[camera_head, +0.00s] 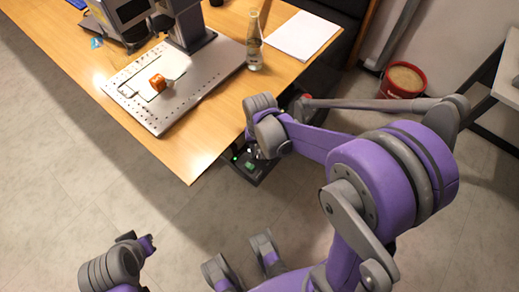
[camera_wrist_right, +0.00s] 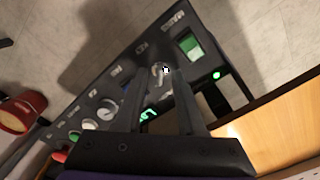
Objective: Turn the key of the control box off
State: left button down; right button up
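The black control box (camera_head: 248,170) is below the table's right edge in the head view, partly hidden by my right arm. In the right wrist view the control box (camera_wrist_right: 95,88) runs diagonally, with a small silver key (camera_wrist_right: 160,73) on its face. My right gripper (camera_wrist_right: 158,78) has its two dark fingers apart, one on each side of the key; I cannot tell whether either touches it. In the head view the right gripper (camera_head: 262,150) is at the box, small and partly hidden. My left gripper cannot be made out.
The box also carries a lit green switch (camera_wrist_right: 189,43), a green lamp (camera_wrist_right: 216,75) and a white knob (camera_wrist_right: 107,113). The wooden table (camera_head: 125,130) bears the marker's metal plate (camera_head: 205,82), a bottle (camera_head: 254,45) and paper (camera_head: 302,35). A red bucket (camera_head: 402,82) stands on the floor.

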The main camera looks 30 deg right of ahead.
grip_shut()
jog(key=shift+n, duration=0.4)
jog(key=n, duration=0.3)
jog(key=shift+n, duration=0.3)
jog(key=n, duration=0.4)
jog(key=shift+n, duration=0.3)
jog(key=n, duration=0.4)
jog(key=shift+n, duration=2.5)
